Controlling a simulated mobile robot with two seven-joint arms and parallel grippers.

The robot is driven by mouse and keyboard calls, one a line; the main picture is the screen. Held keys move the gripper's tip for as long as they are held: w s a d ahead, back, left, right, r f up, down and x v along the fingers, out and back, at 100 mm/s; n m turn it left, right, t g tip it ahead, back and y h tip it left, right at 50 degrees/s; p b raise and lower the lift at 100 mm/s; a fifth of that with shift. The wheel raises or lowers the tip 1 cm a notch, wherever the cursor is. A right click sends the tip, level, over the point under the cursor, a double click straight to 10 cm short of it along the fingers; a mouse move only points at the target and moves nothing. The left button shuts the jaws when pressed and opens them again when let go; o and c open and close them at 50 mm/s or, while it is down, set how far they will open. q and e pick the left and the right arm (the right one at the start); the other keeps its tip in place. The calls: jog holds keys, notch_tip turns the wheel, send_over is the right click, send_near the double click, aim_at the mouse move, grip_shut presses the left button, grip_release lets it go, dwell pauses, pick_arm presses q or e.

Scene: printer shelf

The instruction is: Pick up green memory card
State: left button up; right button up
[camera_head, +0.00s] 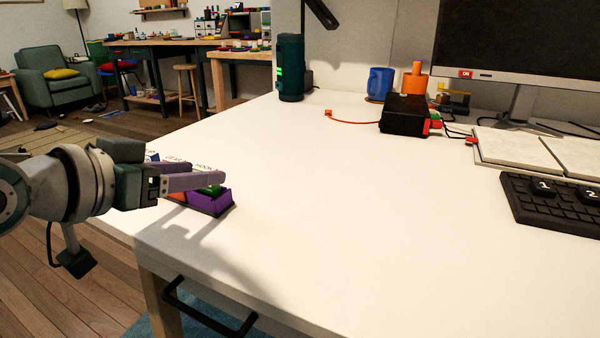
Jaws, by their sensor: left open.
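The green memory card (212,190) shows as a small green patch just under the fingers of my left gripper (208,181). It sits at a small tray with purple and orange parts (217,205) near the left edge of the white desk. My left gripper is open and reaches in from the left, over the tray. Its fingers hide much of the card and the tray, and I cannot tell whether they touch the card. My right gripper is not in view.
A black box (404,115) with red plugs, a blue mug (380,84), an orange cup (412,84) and a dark green cylinder (290,68) stand at the back. An open book (515,150) and black keyboard (550,203) lie right. The desk's middle (350,220) is clear.

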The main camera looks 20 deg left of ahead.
pick_arm(q)
jog(key=b+x, duration=0.2)
jog(key=x, duration=0.3)
jog(key=shift+w+d, duration=0.2)
jog(key=shift+w, duration=0.1)
jog(key=shift+c, duration=0.2)
grip_shut()
